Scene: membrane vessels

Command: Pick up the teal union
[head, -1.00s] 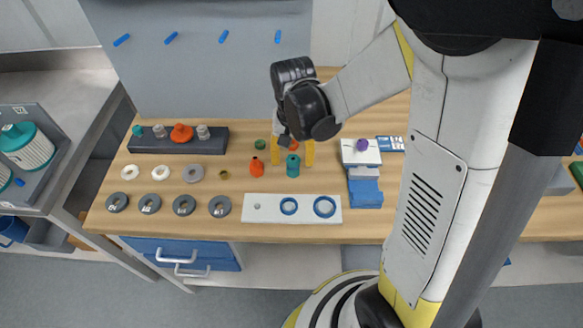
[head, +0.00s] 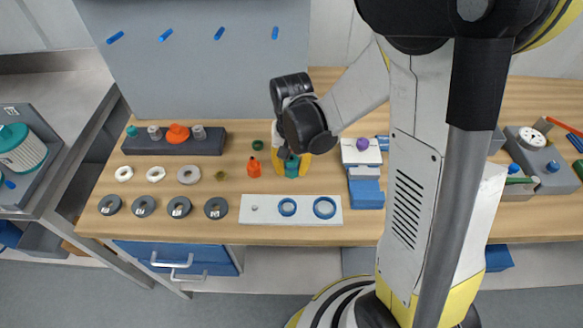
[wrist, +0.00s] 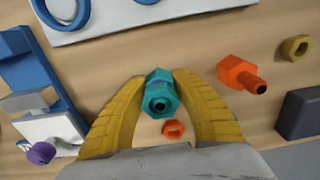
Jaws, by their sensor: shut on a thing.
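The teal union (wrist: 160,93) is between the two yellow fingers of my gripper (wrist: 158,90) in the wrist view, with a finger against each side. Its hex nut and dark bore face the camera. In the head view the teal union (head: 292,168) shows upright at table height, under my gripper (head: 292,158), partly covered by it. My gripper is shut on the union. I cannot tell whether the union's base still touches the wood.
An orange fitting (wrist: 241,74) lies close beside the gripper, with an orange nut (wrist: 173,129) between the fingers' bases. A brass nut (wrist: 295,48) is further right. A white plate with blue rings (head: 265,209) lies in front. A blue-and-white fixture (head: 364,172) stands right.

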